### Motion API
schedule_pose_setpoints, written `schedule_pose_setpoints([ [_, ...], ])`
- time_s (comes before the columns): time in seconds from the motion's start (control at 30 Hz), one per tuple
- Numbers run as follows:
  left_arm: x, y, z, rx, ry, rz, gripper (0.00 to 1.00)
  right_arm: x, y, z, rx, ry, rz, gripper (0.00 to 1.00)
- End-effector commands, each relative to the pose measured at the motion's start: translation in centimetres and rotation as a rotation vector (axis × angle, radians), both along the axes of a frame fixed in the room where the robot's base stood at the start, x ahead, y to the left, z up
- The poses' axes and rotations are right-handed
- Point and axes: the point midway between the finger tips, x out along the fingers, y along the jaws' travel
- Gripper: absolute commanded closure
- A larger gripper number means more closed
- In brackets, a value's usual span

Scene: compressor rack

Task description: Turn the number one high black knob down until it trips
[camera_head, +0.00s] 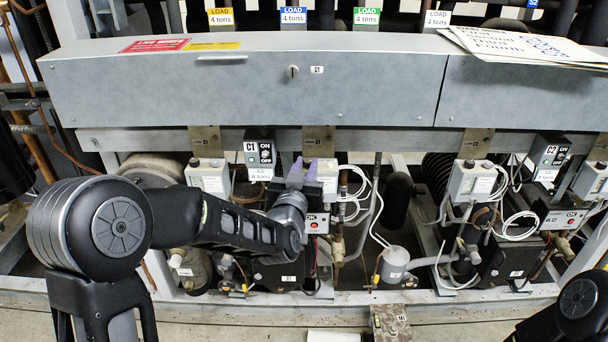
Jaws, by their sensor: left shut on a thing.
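My left gripper (304,170), with purple-grey fingers, is at the top of a grey control box (328,180) to the right of the C1 ON/OFF box (260,153). It is shut on a black knob at the top of that box. The fingers and wrist hide most of the knob, so I cannot tell its turned position. Another grey box (208,180) with small black knobs on top stands to the left. My right gripper is not in view; only part of that arm shows at the lower right.
A grey panel beam (240,95) runs above the boxes. A red-buttoned OK box (317,223), white cables (372,210) and pipes crowd the area near my wrist. The C2 box (549,155) and its controls are to the right.

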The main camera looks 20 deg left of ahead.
Motion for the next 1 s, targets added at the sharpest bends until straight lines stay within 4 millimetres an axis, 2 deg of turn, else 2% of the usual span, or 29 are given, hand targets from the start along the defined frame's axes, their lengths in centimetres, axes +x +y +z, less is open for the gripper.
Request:
schedule_pose_setpoints([
  [0.3,0.05,-0.45,0.03,0.0,0.001,0.118,1.0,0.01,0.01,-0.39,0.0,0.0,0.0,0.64],
  [0.7,0.07,-0.39,0.06,-0.002,0.0,0.13,1.0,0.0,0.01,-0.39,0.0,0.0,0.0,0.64],
  [0.73,0.07,-0.39,0.06,-0.002,0.0,0.13,0.76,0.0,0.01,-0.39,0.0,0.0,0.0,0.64],
  [1.0,0.08,-0.34,0.05,-0.002,0.0,0.131,0.56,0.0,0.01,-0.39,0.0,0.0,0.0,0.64],
])
